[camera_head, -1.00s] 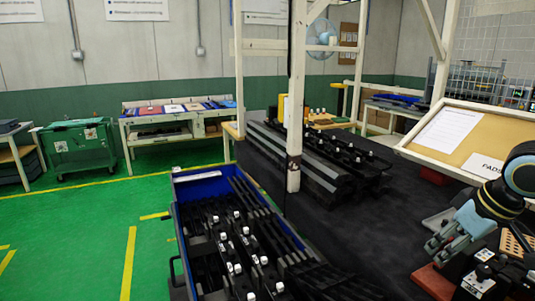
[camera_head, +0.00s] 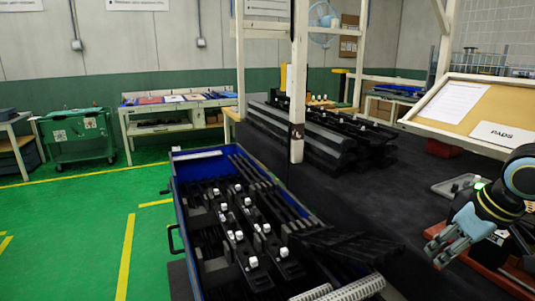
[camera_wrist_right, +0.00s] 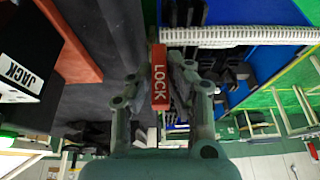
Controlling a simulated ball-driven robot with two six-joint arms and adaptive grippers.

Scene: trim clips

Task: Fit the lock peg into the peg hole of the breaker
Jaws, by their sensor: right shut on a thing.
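My right gripper (camera_head: 440,258) is at the right edge of the head view, over the dark table. In the right wrist view the right gripper (camera_wrist_right: 172,85) is shut on the red lock peg (camera_wrist_right: 160,78), which has LOCK in white letters. The peg stands between both fingers and points away from the palm. In the head view I cannot make out the peg at the fingertips. I cannot clearly identify the breaker or its peg hole in these views. My left gripper is not in view.
A blue crate (camera_head: 182,215) full of black clips with white knobs stands left of the table. A white ribbed piece (camera_head: 345,290) lies at its near end and shows in the wrist view (camera_wrist_right: 240,37).

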